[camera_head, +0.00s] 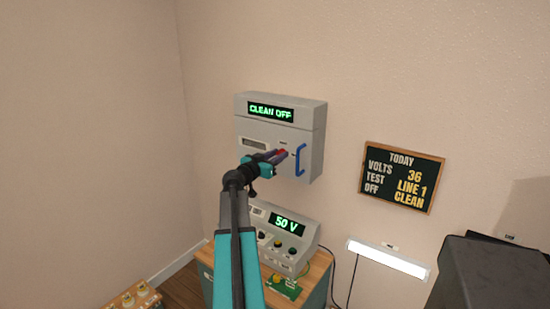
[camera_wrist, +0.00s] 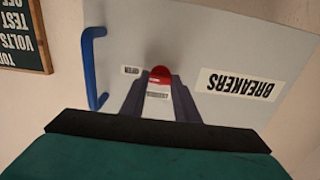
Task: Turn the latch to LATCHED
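The latch is a small red handle (camera_head: 280,153) on the door of a grey wall box (camera_head: 265,135). In the wrist view the red latch (camera_wrist: 160,71) shows between the tips of my gripper (camera_wrist: 160,80). The two dark fingers stand a little apart, one on each side of it, and the red part about fills the gap. I cannot tell whether they press on it. In the head view my gripper (camera_head: 274,158) is at the door and partly covers the latch. Small labels (camera_wrist: 131,70) lie beside and below the latch, too small to read surely.
A blue door handle (camera_head: 300,160) stands out close to the right of my gripper. The box display (camera_head: 270,112) reads CLEAN OFF. Below is a console (camera_head: 284,248) showing 50 V on a wooden-topped cabinet. A notice board (camera_head: 401,177) hangs at the right.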

